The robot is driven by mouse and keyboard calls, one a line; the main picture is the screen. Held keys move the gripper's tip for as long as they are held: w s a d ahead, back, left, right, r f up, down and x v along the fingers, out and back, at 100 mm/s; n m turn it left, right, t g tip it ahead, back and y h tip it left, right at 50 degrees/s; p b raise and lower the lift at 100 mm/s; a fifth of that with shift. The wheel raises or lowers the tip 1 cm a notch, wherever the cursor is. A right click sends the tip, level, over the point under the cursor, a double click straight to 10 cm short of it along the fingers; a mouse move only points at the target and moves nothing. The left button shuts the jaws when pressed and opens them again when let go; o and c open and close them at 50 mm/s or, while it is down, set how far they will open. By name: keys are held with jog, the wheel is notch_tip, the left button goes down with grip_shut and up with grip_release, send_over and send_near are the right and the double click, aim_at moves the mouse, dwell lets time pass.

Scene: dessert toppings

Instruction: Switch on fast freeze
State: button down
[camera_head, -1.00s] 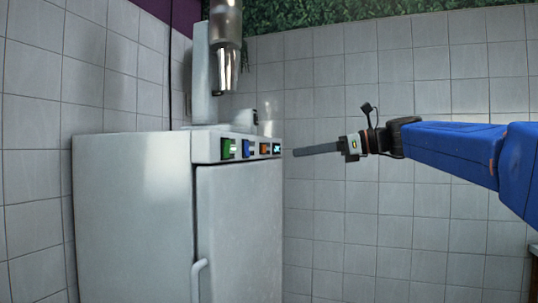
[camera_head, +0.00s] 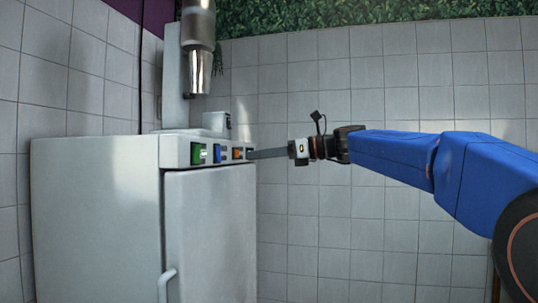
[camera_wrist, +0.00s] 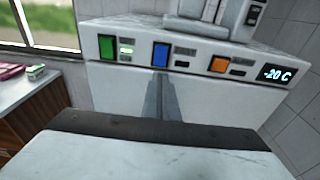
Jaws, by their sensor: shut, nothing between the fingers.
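The white freezer (camera_head: 95,220) stands at the left in the head view. Its top panel carries a green button (camera_wrist: 107,47), a blue button (camera_wrist: 160,54), an orange button (camera_wrist: 219,64) and a display (camera_wrist: 274,74) reading -20 C. A small indicator (camera_wrist: 126,50) beside the green button is lit green. The small windows beside the blue and orange buttons look dark. I cannot read the labels. My gripper (camera_head: 256,154) is shut and empty, its tips close to the panel's right part in the head view. In the wrist view its fingers (camera_wrist: 159,80) point just below the blue button. Contact cannot be told.
A dispenser-like machine with a metal cylinder (camera_head: 198,70) stands on or behind the freezer top. The freezer door has a handle (camera_head: 166,285). A wooden counter (camera_wrist: 35,105) with pink boxes is at the left in the wrist view. Tiled wall lies behind.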

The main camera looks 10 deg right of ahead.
aim_at(220, 160)
jog(key=x, duration=0.8)
jog(key=shift+a, duration=0.1)
jog(key=shift+a+f, duration=0.1)
jog(key=shift+a, duration=0.1)
jog(key=shift+d, duration=0.15)
